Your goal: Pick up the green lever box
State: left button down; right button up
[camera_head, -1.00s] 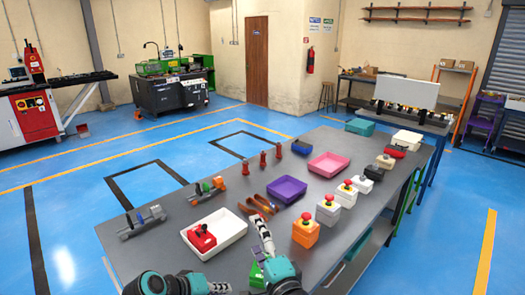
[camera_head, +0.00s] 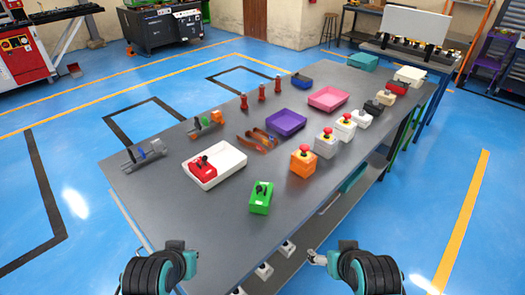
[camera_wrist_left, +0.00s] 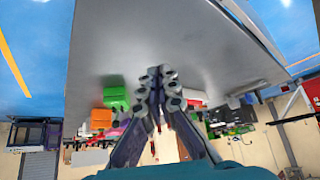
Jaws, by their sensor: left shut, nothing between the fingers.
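The green lever box (camera_head: 261,198) stands on the grey table near its front edge, with a black lever on top. It also shows in the left wrist view (camera_wrist_left: 116,98), to the left of the fingers. My left gripper (camera_wrist_left: 160,78) is shut and empty, apart from the box. In the head view the left arm is at the bottom left, off the table's front edge, and its fingers are hard to make out. My right gripper (camera_head: 317,258) is at the bottom right, away from the box; its fingers are too small to read.
A white tray (camera_head: 232,161) holding a red lever box (camera_head: 203,170) lies behind the green box. An orange button box (camera_head: 303,162) stands to its right. A purple tray (camera_head: 286,122) and tools lie farther back. The table front around the green box is clear.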

aim_at(259, 202)
jog(key=i+l+u, duration=0.1)
jog(key=l+u, duration=0.15)
jog(key=l, duration=0.15)
jog(key=l+u, duration=0.3)
jog(key=l+z, duration=0.1)
jog(key=i+l+z, duration=0.15)
jog(key=l, duration=0.15)
jog(key=i+l+z, duration=0.1)
jog(key=z, duration=0.35)
jog(key=l, duration=0.15)
